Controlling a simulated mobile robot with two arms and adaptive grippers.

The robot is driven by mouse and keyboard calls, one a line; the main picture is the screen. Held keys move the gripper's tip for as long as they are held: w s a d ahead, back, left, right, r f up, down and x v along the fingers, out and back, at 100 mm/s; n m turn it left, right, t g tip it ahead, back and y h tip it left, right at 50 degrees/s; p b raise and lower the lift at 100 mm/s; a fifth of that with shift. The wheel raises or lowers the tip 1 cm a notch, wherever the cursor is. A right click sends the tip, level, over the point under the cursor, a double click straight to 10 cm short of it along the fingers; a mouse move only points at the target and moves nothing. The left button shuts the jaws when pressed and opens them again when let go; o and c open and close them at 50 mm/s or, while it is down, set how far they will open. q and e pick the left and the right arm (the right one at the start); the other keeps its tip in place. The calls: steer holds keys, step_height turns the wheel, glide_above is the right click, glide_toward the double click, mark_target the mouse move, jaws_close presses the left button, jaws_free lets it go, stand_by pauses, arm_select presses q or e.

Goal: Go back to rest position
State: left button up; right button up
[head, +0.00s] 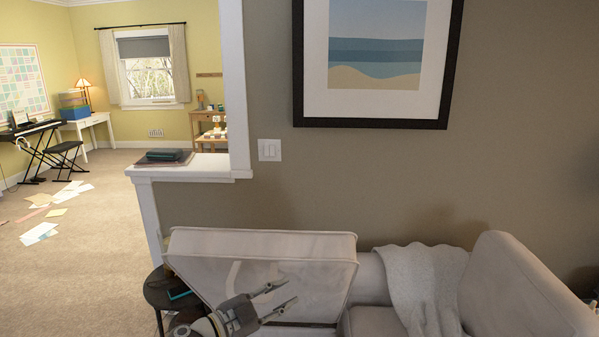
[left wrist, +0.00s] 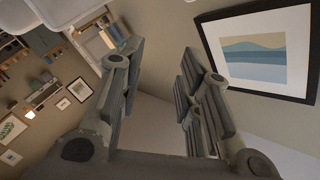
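My left gripper (head: 287,291) is at the bottom centre of the head view, in front of a large pale sofa cushion (head: 215,246). Its two fingers are spread apart with nothing between them. In the left wrist view the gripper (left wrist: 163,62) also shows open and empty, with the wall and framed picture (left wrist: 262,52) behind it. My right gripper is in neither view.
A pale sofa with a grey blanket (head: 425,290) stands along the wall at the right. A small dark side table (head: 155,290) is left of my gripper. A half wall (head: 190,171) bears a dark box (head: 165,155). Papers (head: 40,233) lie on the open carpet.

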arm_select(q)
steer(key=s+a+f+n+y, duration=0.5)
steer(key=s+f+n+y, duration=0.1)
steer(key=s+n, duration=0.15)
steer(key=s+a+f+n+y, duration=0.5)
steer(key=s+n+y, duration=0.2)
steer(key=s, duration=0.2)
steer(key=s+a+f+n+g, duration=0.1)
steer(key=s+a+f+g, duration=0.15)
steer(key=s, duration=0.45)
steer(key=s+a+f+g, duration=0.1)
steer(key=s+g, duration=0.2)
steer(key=s, duration=0.5)
steer(key=s+a+f+n+g, duration=0.1)
steer(key=s+a+f+g, duration=0.1)
steer(key=s, duration=0.5)
step_height(320, 180, down, 28)
steer(key=s+g+b, duration=0.2)
steer(key=s+a+f+b, duration=0.1)
steer(key=s+a+f, duration=0.2)
steer(key=s+f, duration=1.3)
steer(key=shift+s+f+m+g, duration=0.35)
steer(key=shift+f+m+g, duration=0.1)
steer(key=shift+f, duration=0.4)
